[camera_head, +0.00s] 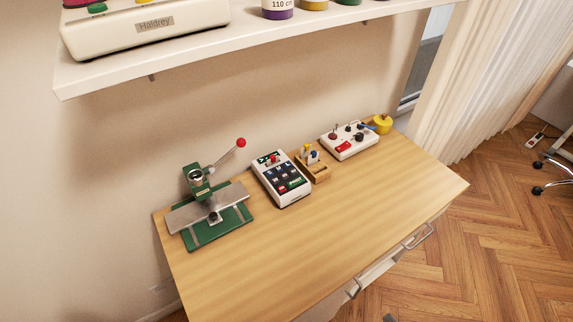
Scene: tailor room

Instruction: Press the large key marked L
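A white keypad device (294,200) lies on the wooden desk, left of the desk's middle at the back. It has a small display, dark blue keys, a red key and a green key. A second white control box (350,152) with a red button, knobs and levers stands further right against the wall. My gripper is not in view.
A green press (218,229) with a red-knobbed lever stands at the desk's left. A small wooden holder (321,176) sits between the two white devices, and a yellow round object (383,124) is at the back right. The desk's front (330,230) is clear. A shelf (200,50) overhangs the back.

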